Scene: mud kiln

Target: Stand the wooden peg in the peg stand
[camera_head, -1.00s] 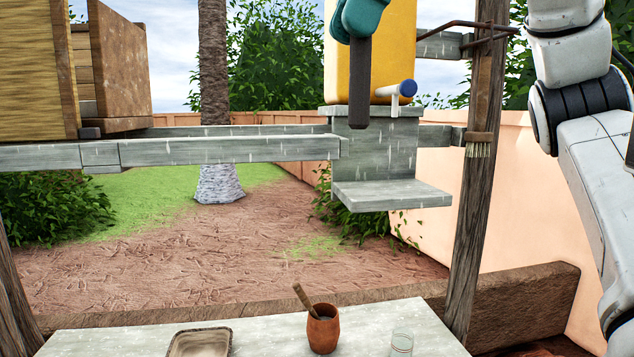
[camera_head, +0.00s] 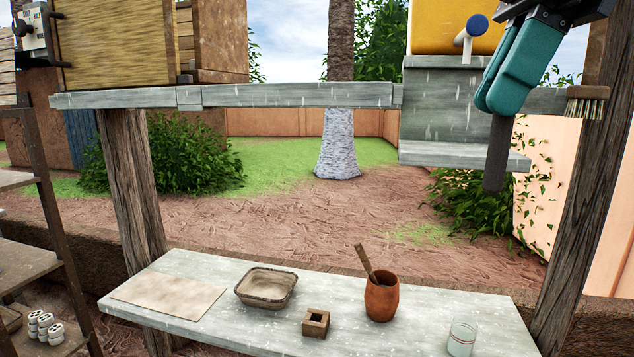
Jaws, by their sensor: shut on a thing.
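My gripper (camera_head: 497,108) has teal fingers and shows at the upper right. It is shut on the wooden peg (camera_head: 496,158), a dark brown bar that hangs down from the fingers, nearly upright with a slight tilt. The top of the peg is hidden between the fingers. The peg stand (camera_head: 316,323) is a small wooden block with a square hole in its top. It stands on the pale table, near the front middle. The hole looks empty. The peg is in the air, above and to the right of the stand in the picture, well apart from it.
On the table (camera_head: 225,335) stand a shallow tray (camera_head: 266,302), a clay pot (camera_head: 381,300) with a wooden handle sticking out, and a glass (camera_head: 462,338). A flat sheet (camera_head: 168,297) lies at the left. A grey beam (camera_head: 300,95) and shelf cross behind.

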